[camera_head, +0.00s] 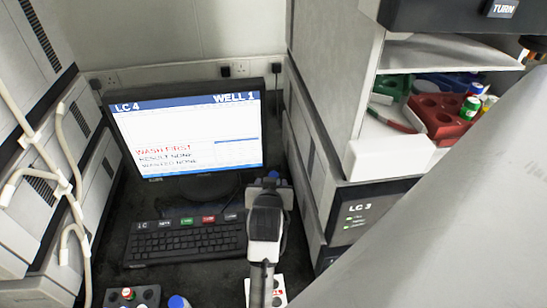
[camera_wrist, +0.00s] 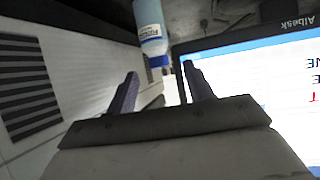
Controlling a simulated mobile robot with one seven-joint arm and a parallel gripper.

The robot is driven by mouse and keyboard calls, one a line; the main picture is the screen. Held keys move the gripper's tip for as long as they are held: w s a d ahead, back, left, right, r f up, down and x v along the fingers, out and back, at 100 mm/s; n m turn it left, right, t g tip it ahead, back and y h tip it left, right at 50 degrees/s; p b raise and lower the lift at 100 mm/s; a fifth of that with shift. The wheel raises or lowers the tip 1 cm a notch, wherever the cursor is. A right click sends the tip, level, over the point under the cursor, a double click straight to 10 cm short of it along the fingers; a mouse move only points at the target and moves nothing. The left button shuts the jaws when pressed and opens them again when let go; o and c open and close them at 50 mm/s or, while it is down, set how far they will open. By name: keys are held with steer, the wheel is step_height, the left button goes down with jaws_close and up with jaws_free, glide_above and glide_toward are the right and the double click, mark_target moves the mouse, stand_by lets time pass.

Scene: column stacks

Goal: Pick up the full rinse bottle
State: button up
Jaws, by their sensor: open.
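A bottle (camera_wrist: 151,30) with a white and pale blue label and a blue cap shows upside down at the top of the wrist view. It lies beyond my fingertips, roughly in line with the gap between them and apart from them. How full it is cannot be told. My gripper (camera_wrist: 160,82) is open, with two dark fingers and nothing between them. In the head view my gripper (camera_head: 269,183) is right of the keyboard, in front of the monitor's lower right corner. A small blue spot (camera_head: 274,174) shows just behind it; the rest there is hidden.
The monitor (camera_head: 190,130) reads LC 4, WELL 1 and WASH FIRST. The keyboard (camera_head: 185,241) lies before it. A dark holed rack (camera_head: 145,298) and another blue cap (camera_head: 178,301) are at the front. Cabinets and pale tubes (camera_head: 65,185) flank the narrow bay.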

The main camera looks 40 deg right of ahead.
steer(key=p+x, duration=0.1)
steer(key=x, duration=0.2)
steer(key=shift+d+f, duration=0.1)
steer(key=shift+d, duration=0.2)
steer(key=shift+w+d+f+p, duration=0.3)
steer(key=shift+w+d+f, duration=0.1)
steer(key=shift+w, duration=0.1)
steer(key=shift+c, duration=0.4)
steer(key=c, duration=0.8)
steer(key=shift+a+r, duration=0.1)
